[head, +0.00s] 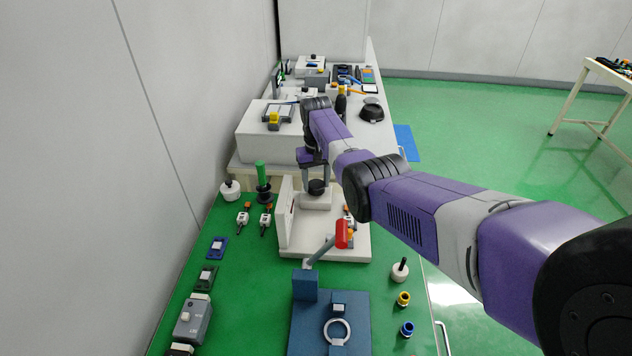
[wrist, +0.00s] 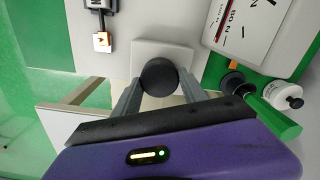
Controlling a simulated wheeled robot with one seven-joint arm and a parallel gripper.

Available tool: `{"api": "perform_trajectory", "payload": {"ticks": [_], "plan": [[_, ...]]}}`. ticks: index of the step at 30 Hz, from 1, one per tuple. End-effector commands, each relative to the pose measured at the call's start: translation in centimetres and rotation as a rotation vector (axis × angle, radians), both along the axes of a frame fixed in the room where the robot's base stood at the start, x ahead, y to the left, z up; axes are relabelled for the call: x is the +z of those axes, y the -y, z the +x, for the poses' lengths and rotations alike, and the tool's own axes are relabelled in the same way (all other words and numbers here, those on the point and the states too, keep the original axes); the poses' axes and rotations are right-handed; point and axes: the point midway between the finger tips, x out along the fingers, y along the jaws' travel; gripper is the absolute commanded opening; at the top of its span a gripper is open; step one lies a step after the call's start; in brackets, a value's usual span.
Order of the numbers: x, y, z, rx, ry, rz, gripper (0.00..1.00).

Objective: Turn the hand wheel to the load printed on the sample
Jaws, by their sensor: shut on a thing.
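A cream machine (head: 338,244) with an upright side panel stands on the green bench in the head view. A round black knob (wrist: 158,77), apparently the hand wheel, sits on its pale block (wrist: 146,49). My gripper (head: 316,182) comes down over this block in the head view. In the wrist view its grey fingers (wrist: 158,88) are shut on the black knob, one on each side. A white dial plate (wrist: 243,28) with marks and lettering lies at upper right; its reading is unclear. A small piece with an orange-marked white tag (wrist: 102,40) lies at upper left; no load is legible.
A blue fixture with a red-handled lever (head: 342,234) stands in front of the machine. A green-handled tool (head: 262,180) and a white round piece (head: 230,190) stand to its left. Small tagged parts (head: 243,217) lie nearby. Open green floor is at right.

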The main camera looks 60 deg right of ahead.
Motion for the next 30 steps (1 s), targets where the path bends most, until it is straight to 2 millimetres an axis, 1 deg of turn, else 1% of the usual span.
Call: {"api": "perform_trajectory", "payload": {"ticks": [10,11,12,14,24,26,30], "plan": [[0.1,0.0,0.0,-0.003,-0.001,-0.001,0.09],[0.1,0.0,0.0,-0.002,-0.001,-0.001,0.52],[0.1,0.0,0.0,-0.002,-0.001,-0.001,0.6],[0.1,0.0,0.0,-0.002,0.0,0.0,0.71],[0.2,0.0,0.0,-0.002,0.001,-0.001,0.72],[0.6,0.0,0.0,-0.002,0.001,-0.001,0.72],[2.5,0.1,0.1,-0.002,0.003,-0.003,0.72]]}}
